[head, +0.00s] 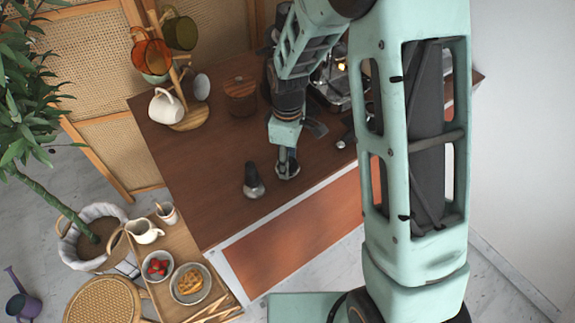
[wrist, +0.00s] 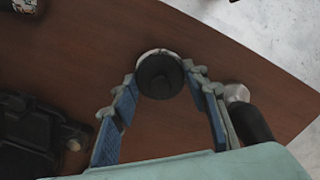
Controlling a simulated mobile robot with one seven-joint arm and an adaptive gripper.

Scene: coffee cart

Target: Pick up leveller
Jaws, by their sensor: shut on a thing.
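The leveller, a round piece with a dark knob and a pale metal rim, is between my fingertips in the wrist view (wrist: 160,74). In the head view its metal rim (head: 288,174) shows at the counter, below my gripper (head: 286,158). My gripper points down and is shut on it; its blue-padded fingers (wrist: 160,88) press on both sides. It looks upright. I cannot tell whether it still touches the counter.
A dark-handled tool with a metal end (head: 253,182) stands close to the left of my gripper on the wooden counter (head: 205,215). A mug tree with cups (head: 166,106) and a wooden canister (head: 240,96) stand farther back. An espresso machine (head: 335,82) is partly hidden behind my arm.

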